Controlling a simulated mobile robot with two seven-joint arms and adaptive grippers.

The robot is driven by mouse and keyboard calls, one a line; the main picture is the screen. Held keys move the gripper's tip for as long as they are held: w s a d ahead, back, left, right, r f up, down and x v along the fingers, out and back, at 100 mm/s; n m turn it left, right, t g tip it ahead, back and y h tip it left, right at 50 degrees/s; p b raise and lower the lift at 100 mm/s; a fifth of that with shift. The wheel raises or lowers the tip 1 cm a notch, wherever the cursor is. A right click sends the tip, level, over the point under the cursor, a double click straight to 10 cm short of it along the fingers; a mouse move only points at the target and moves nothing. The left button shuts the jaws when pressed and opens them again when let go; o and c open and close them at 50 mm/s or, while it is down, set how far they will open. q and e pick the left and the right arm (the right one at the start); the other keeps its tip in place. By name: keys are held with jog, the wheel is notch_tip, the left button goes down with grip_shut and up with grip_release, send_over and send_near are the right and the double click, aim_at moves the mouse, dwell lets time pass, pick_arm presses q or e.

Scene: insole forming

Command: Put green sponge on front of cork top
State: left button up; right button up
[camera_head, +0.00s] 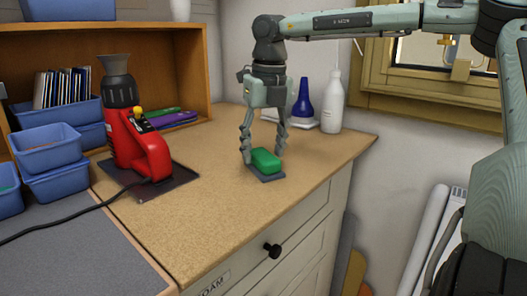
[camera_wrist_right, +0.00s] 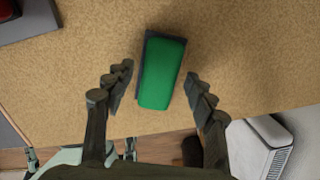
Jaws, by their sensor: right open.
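The green sponge (camera_head: 266,161) lies on a thin dark grey base (camera_head: 270,177) on the cork top (camera_head: 215,195), toward its right end. In the right wrist view the sponge (camera_wrist_right: 162,72) sits between the fingers, with the dark base (camera_wrist_right: 148,50) showing along its left side. My right gripper (camera_head: 263,153) points down over the sponge, open, with one finger on each side. In the right wrist view the right gripper (camera_wrist_right: 158,74) shows gaps between both fingertips and the sponge. My left gripper is not in view.
A red machine (camera_head: 140,145) on a dark plate stands left on the cork. Blue bins (camera_head: 46,150) stand farther left. Behind the gripper are a blue bottle (camera_head: 303,105) and a white bottle (camera_head: 332,105). The front cork is clear, above drawers (camera_head: 310,215).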

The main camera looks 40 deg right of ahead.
aim_at(267, 157)
notch_tip(267, 157, up, 11)
jog(key=s, duration=0.1)
jog(key=shift+s+a, duration=0.15)
jog(key=shift+a, duration=0.05)
